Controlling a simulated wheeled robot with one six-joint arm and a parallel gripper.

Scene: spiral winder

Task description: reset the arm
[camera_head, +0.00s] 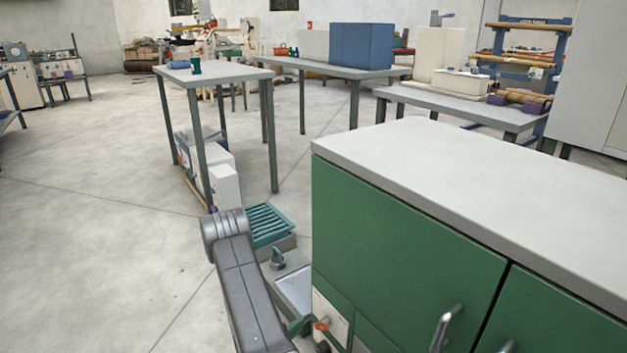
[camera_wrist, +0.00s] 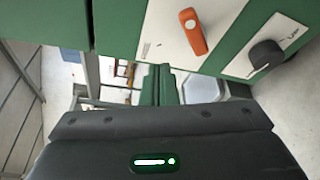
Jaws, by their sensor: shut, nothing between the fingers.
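My gripper (camera_wrist: 159,70) shows in the wrist view, past the dark wrist housing with its green light. Its two green fingers are together, with nothing between them. They are close to the white control panel (camera_wrist: 182,35) on the green cabinet, which has an orange handle (camera_wrist: 193,32) and a black knob (camera_wrist: 266,55). I cannot tell whether the fingers touch the cabinet. In the head view my grey arm reaches down at the left side of the green cabinet (camera_head: 400,240), and its lower end is out of the picture.
A sink unit (camera_head: 293,285) with a tap and a teal slatted rack (camera_head: 268,224) stands low beside the cabinet. Grey tables (camera_head: 215,75) stand behind, with blue boxes (camera_head: 361,46) on one. The floor (camera_head: 100,200) at left is open.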

